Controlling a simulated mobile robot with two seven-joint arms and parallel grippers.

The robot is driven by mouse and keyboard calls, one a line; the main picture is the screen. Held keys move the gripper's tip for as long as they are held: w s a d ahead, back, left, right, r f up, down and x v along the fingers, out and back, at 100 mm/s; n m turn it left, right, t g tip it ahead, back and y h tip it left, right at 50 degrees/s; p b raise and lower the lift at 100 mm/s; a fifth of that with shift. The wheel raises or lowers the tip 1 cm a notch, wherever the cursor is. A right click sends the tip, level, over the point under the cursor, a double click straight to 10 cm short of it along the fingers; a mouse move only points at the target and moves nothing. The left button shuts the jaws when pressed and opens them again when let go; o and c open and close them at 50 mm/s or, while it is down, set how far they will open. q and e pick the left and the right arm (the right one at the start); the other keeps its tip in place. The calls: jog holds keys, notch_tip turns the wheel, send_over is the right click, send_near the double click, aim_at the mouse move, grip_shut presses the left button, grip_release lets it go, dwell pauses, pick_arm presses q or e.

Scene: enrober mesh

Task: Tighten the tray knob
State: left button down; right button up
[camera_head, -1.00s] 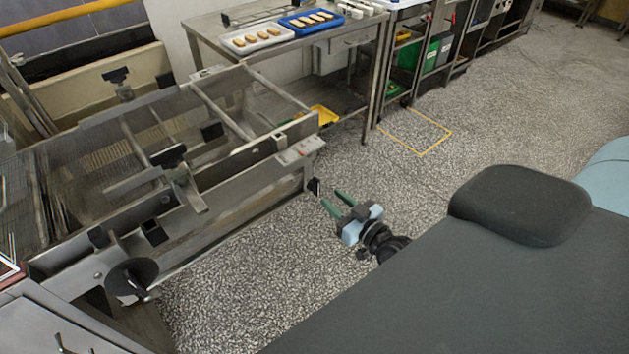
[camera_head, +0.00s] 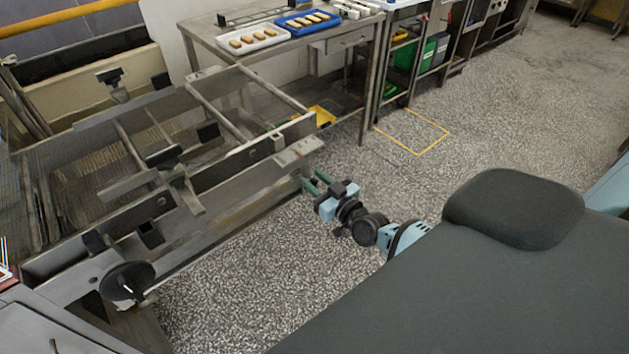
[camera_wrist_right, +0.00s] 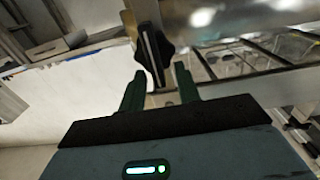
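A black lobed knob (camera_wrist_right: 152,52), seen nearly edge-on, stands ahead of my right gripper in the right wrist view. My right gripper (camera_wrist_right: 159,82) is open, with its two green fingers apart, one on each side of the knob's lower end in the picture. I cannot tell whether the fingers touch it or how far in front it is. In the head view, my right gripper (camera_head: 312,179) points at the near right end of the steel machine frame (camera_head: 215,172). The knob cannot be made out clearly there. My left gripper is not in view.
A black handwheel (camera_head: 127,281) is on the machine's front left. A steel table (camera_head: 245,62) behind carries a white tray (camera_head: 284,38) and a blue tray (camera_head: 335,22). The speckled floor (camera_head: 240,275) before the machine is clear.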

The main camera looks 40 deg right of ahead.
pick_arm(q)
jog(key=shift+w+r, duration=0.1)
pick_arm(e)
jog(key=shift+w, duration=0.2)
grip_shut()
